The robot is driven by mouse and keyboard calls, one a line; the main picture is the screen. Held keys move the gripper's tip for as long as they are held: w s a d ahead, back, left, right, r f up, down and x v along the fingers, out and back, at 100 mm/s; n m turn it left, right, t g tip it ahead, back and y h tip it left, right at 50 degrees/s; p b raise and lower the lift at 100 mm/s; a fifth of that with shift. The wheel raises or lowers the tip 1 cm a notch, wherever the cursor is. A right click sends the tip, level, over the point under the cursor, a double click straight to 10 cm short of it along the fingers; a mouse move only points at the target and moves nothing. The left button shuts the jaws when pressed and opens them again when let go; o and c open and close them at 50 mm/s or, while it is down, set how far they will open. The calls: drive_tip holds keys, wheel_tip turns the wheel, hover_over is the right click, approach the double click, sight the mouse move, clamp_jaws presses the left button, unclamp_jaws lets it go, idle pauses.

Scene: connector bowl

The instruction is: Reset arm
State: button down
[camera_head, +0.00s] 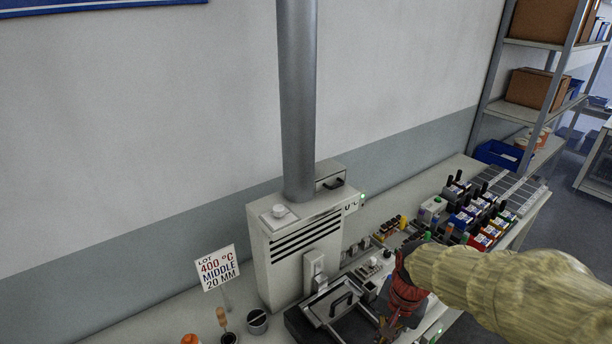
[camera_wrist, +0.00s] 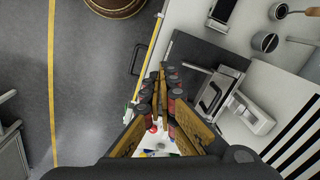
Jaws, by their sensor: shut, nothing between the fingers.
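My gripper (camera_head: 390,325) hangs at the front edge of the bench in the head view, at the end of my arm in its pale yellow sleeve. Its red and dark wrist partly hides the bench items behind it. In the wrist view, the fingers of my gripper (camera_wrist: 162,76) come together at their tips, with nothing held between them. The fingertips are over the area beside a dark plate that carries a metal tray with a handle (camera_wrist: 211,97).
A white furnace-like box (camera_head: 300,245) with a tall grey pipe (camera_head: 297,100) stands at the back of the bench. A sign (camera_head: 217,267) and a dark cup (camera_head: 257,320) are left of it. Colored bins (camera_head: 480,225) fill the right side. A yellow line (camera_wrist: 52,80) marks open floor.

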drive_tip(key=s+r+n+t+b, duration=0.1)
drive_tip(key=s+n+t+b, duration=0.1)
drive_tip(key=s+b, duration=0.4)
drive_tip(key=s+d+r+n+t+b, duration=0.1)
drive_tip(key=s+n+t+b, duration=0.2)
drive_tip(key=s+n+b, duration=0.1)
drive_tip(key=shift+s+r+h+b, duration=0.4)
drive_tip(key=shift+s+b, duration=0.5)
drive_tip(key=shift+s, duration=0.15)
